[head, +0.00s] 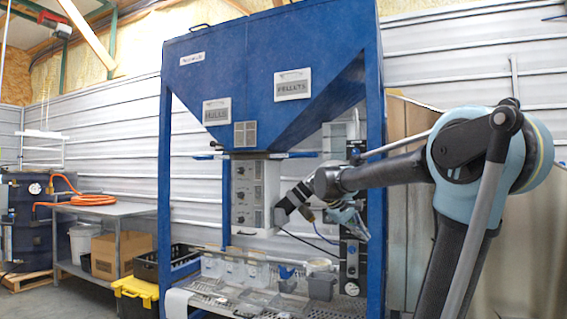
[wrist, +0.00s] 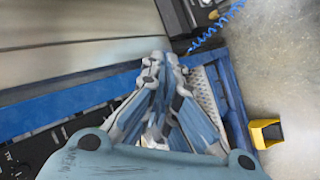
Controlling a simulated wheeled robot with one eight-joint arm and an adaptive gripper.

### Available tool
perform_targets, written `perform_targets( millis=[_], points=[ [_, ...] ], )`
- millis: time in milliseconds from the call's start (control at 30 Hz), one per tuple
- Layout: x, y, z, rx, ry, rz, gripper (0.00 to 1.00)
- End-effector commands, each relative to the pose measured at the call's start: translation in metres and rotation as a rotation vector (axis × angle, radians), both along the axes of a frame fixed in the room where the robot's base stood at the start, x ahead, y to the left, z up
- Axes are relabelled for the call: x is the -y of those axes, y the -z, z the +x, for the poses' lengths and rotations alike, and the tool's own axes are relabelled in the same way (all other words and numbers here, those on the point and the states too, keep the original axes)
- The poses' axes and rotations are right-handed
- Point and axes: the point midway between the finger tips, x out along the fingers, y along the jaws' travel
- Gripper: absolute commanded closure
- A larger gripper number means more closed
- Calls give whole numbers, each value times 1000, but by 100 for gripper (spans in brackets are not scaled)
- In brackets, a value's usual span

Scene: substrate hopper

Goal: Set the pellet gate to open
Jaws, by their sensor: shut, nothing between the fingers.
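The blue hopper (head: 255,75) stands in the middle of the head view, with a HULLS sign (head: 217,111) on the left and a PELLETS sign (head: 292,85) on the right. A thin bar with blue ends (head: 303,155) juts out to the right under the hopper, on the PELLETS side; I cannot tell its gate setting. My gripper (head: 362,236) is below and to the right of that bar, apart from it, pointing down near the right frame post. In the wrist view my gripper (wrist: 166,58) has its fingers together and holds nothing. The bar is not recognisable there.
A grey control box (head: 255,195) hangs under the hopper. Tubs stand on the perforated bench (head: 215,298) below. The blue right post (head: 375,200) is close to my arm. The wrist view shows a blue beam (wrist: 60,110), a coiled blue hose (wrist: 218,27) and a yellow object (wrist: 265,133).

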Motion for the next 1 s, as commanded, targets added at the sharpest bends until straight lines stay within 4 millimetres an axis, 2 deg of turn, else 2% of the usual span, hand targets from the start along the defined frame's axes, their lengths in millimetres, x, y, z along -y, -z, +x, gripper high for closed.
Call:
perform_targets(
  millis=[33,100,267,467,700,900,1000],
  points=[
    [-9,-15,20,8,-20,-38,100],
    [-21,-36,46,20,-44,-97,100],
    [-54,-81,102,53,-97,-229,100],
    [-108,-131,167,107,-158,-393,100],
    [-193,-183,230,189,-222,-582,100],
    [-275,-217,269,270,-267,-734,100],
    [-317,-230,281,313,-283,-803,100]
  ],
)
